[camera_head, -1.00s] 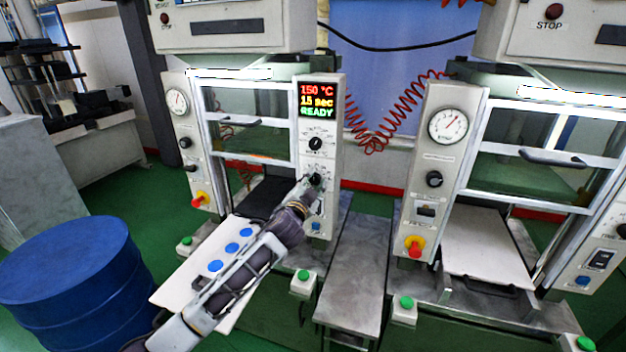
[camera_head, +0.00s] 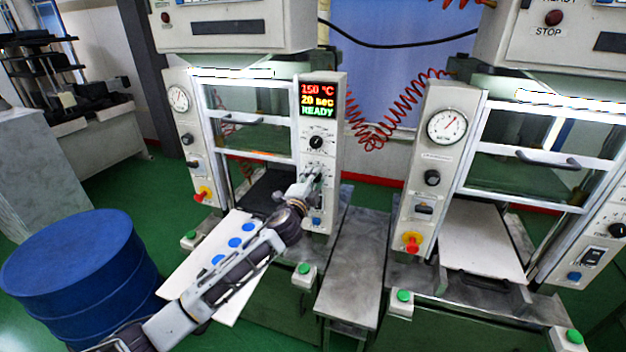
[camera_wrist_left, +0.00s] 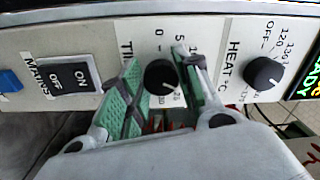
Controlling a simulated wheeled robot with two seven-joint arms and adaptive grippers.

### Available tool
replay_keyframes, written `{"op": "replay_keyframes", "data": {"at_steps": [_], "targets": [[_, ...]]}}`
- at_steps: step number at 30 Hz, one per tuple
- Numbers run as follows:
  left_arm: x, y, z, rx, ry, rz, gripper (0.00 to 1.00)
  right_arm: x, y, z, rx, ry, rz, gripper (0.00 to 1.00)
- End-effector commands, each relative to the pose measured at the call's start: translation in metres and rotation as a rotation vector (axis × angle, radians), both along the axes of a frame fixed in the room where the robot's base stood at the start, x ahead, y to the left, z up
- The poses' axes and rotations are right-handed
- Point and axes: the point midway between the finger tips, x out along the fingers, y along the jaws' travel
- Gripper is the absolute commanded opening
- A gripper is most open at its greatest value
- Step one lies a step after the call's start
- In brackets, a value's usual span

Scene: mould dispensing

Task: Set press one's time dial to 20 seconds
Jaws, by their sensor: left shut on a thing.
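Press one's display (camera_head: 318,99) reads 150 °C, 20 sec, READY. The time dial is a black knob (camera_wrist_left: 161,78) beside the partly covered "TIME" label in the left wrist view. Its scale is partly hidden by my fingers. My left gripper (camera_wrist_left: 160,85) has a green-padded finger on each side of this knob and is shut on it. In the head view my left gripper (camera_head: 312,178) is at the panel below the heat dial (camera_head: 316,142) and covers the time dial. The heat dial also shows in the left wrist view (camera_wrist_left: 263,74). My right gripper is not in view.
The mains switch (camera_wrist_left: 68,79) and a blue button (camera_wrist_left: 10,81) are on the same panel. A white board (camera_head: 179,270) with blue discs lies under my left arm. A second press (camera_head: 440,150) stands right. A blue drum (camera_head: 75,275) stands left.

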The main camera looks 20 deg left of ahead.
Motion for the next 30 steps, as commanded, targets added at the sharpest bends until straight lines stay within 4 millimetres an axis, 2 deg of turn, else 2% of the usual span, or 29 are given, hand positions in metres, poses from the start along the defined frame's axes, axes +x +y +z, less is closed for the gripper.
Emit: {"op": "replay_keyframes", "data": {"at_steps": [7,8,13,30], "targets": [[0.0,-0.001,-0.001,0.0,0.001,-0.001,0.09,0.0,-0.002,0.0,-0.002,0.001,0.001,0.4],[0.0,-0.001,-0.001,0.0,0.001,-0.001,0.34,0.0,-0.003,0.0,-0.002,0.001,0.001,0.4],[0.0,-0.001,-0.001,-0.001,0.001,-0.001,0.55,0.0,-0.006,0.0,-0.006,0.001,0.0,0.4],[-0.007,0.0,-0.001,-0.001,0.001,0.0,0.55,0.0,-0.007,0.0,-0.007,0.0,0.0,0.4]]}}
